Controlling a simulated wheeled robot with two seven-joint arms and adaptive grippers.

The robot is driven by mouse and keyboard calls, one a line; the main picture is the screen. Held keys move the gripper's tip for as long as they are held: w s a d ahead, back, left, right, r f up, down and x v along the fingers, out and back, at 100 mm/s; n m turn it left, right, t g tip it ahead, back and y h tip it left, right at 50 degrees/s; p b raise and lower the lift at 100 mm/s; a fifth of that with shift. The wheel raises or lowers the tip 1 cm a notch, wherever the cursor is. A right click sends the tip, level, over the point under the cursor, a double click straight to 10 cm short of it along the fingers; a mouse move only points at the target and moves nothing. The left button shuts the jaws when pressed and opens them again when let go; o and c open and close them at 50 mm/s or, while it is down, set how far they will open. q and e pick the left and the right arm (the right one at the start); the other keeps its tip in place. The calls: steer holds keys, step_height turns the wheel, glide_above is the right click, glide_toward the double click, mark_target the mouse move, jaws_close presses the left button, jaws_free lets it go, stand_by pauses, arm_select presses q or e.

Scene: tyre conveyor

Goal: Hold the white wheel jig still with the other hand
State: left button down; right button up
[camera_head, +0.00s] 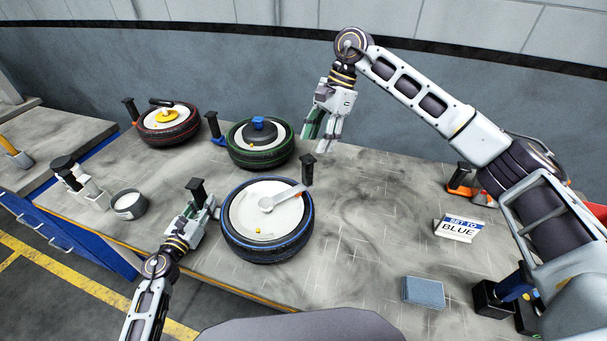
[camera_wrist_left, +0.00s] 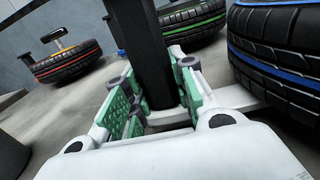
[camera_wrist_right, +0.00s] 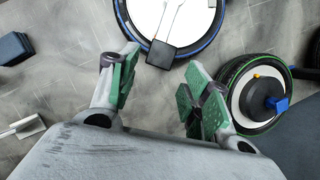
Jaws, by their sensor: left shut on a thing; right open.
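The white wheel jig carries a blue-striped tyre (camera_head: 268,250) with a white disc (camera_head: 245,212) on the table's near side. A white lever (camera_head: 283,197) crosses the disc, and a black post (camera_head: 308,172) stands at its far right edge. My left gripper (camera_head: 203,208) is shut on the jig's black upright handle (camera_wrist_left: 150,50) at the tyre's left. A white bracket (camera_wrist_left: 236,97) runs from the handle toward the tyre. My right gripper (camera_head: 324,135) is open and empty, pointing down beyond the jig. In the right wrist view the black post (camera_wrist_right: 162,55) shows ahead of its fingers (camera_wrist_right: 158,90).
A green-striped wheel (camera_head: 262,155) with a blue handle and a red-striped wheel (camera_head: 166,130) stand behind. A grey cup (camera_head: 130,205) is at the left. A "SET TO BLUE" sign (camera_head: 459,229) and a blue-grey block (camera_head: 423,292) lie right. The table between jig and sign is clear.

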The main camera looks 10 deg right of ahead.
mark_target(303, 175)
steer(key=shift+m, duration=0.4)
steer(key=shift+x, duration=6)
jaws_close()
